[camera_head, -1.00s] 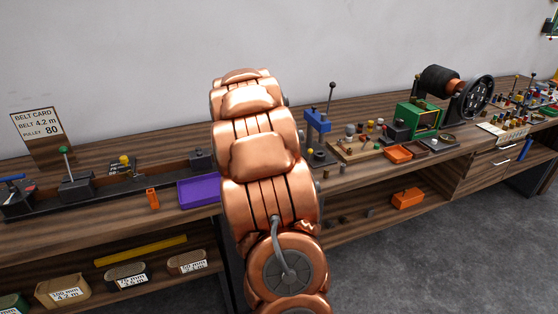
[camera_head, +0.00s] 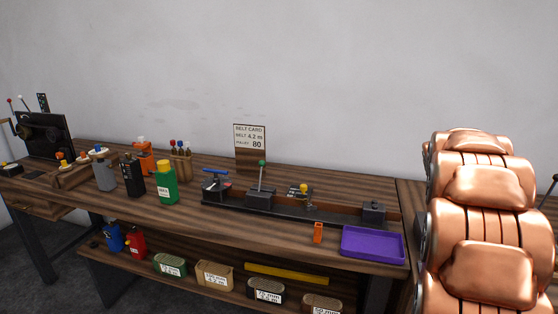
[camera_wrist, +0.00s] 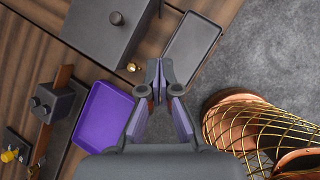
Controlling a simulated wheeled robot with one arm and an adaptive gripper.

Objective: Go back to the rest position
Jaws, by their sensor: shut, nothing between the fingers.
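My gripper (camera_wrist: 160,82) shows in the wrist view, pointing up the picture with its fingers together and nothing between them. It is over the gap beside the bench, with grey floor to its right. The purple tray (camera_wrist: 98,118) lies left of the fingers, apart from them. In the head view my copper arm rises at the right edge and my gripper cannot be seen there. The same purple tray (camera_head: 373,243) sits on the bench's front right part, left of my arm.
The wooden bench (camera_head: 125,212) carries a dark rail fixture (camera_head: 285,213), a belt card (camera_head: 249,148), a green bottle (camera_head: 166,182) and an orange block (camera_head: 318,232). Labelled bins (camera_head: 214,275) stand on the lower shelf. In the wrist view a dark box (camera_wrist: 95,32) and a grey tray (camera_wrist: 192,48) are near the fingers.

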